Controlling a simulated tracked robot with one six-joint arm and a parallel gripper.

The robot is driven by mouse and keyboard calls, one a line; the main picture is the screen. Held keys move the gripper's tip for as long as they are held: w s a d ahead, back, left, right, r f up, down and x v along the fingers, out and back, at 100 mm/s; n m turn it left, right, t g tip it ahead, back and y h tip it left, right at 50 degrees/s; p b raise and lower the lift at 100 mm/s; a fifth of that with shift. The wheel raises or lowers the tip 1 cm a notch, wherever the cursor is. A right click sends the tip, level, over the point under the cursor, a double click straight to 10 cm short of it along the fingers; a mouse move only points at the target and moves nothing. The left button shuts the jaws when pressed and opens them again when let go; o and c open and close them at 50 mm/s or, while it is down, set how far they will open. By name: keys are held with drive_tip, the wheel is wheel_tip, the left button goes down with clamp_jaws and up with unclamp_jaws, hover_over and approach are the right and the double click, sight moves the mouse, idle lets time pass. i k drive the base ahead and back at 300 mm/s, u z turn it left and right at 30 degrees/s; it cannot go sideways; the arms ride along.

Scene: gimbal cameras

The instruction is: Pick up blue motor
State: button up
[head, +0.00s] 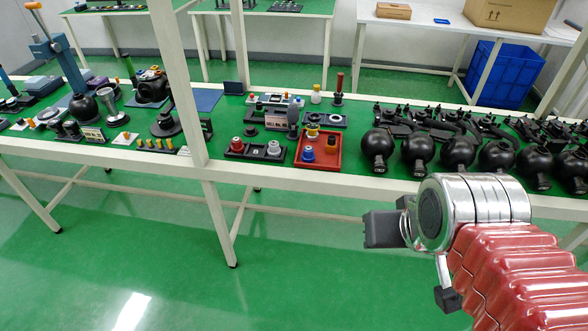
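My arm, with a red ribbed sleeve and silver joint, enters from the lower right. The dark end piece I take as my gripper (383,229) is in front of the table, to the right of and nearer than the tray, apart from the blue part. Its fingers cannot be made out, so whether it is open or shut is unclear.
Several black round camera units (458,151) line the table to the right of the tray. A black holder (254,150) with red and white parts sits left of it. A white post (178,80) rises from the table edge. The green floor in front is clear.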

sight(307, 156)
drive_tip(key=u, duration=0.4)
drive_tip(key=k, duration=0.85)
drive_tip(key=u, duration=0.8)
drive_tip(key=i, duration=1.75)
drive_tip(key=z, duration=0.55)
drive_tip(key=i, duration=0.8)
drive_tip(key=z, duration=0.4)
